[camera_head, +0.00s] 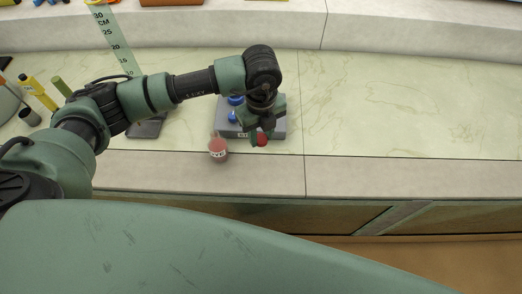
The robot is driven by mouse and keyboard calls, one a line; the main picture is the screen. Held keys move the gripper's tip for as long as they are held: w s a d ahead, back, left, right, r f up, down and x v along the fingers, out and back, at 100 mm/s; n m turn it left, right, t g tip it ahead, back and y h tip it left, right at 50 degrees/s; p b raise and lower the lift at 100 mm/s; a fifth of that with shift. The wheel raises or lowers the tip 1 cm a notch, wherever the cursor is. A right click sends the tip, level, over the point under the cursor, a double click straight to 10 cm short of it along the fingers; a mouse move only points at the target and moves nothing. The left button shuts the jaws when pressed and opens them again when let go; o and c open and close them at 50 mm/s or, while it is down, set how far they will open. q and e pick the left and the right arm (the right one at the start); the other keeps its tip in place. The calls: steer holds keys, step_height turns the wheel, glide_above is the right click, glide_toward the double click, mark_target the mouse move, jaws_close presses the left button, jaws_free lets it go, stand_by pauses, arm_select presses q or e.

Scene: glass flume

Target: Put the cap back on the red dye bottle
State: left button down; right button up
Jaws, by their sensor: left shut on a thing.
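The red dye bottle (218,149), a small pinkish-red bottle with a pale label, stands upright near the front edge of the counter. My left gripper (260,138) points down just to the right of the bottle, apart from it. It is shut on a small red cap (262,140), whose lower part shows between and below the fingertips. The bottle's top shows no red cap on it. My right gripper is not in view.
A green ruler (116,40), a yellow marker (38,92) and a dark cylinder (29,117) are at the left. The counter right of the tray is clear.

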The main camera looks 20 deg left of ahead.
mark_target(261, 138)
arm_select(q)
step_height(261, 138, up, 6)
steer(key=shift+f+b, duration=0.15)
steer(key=shift+b, duration=0.25)
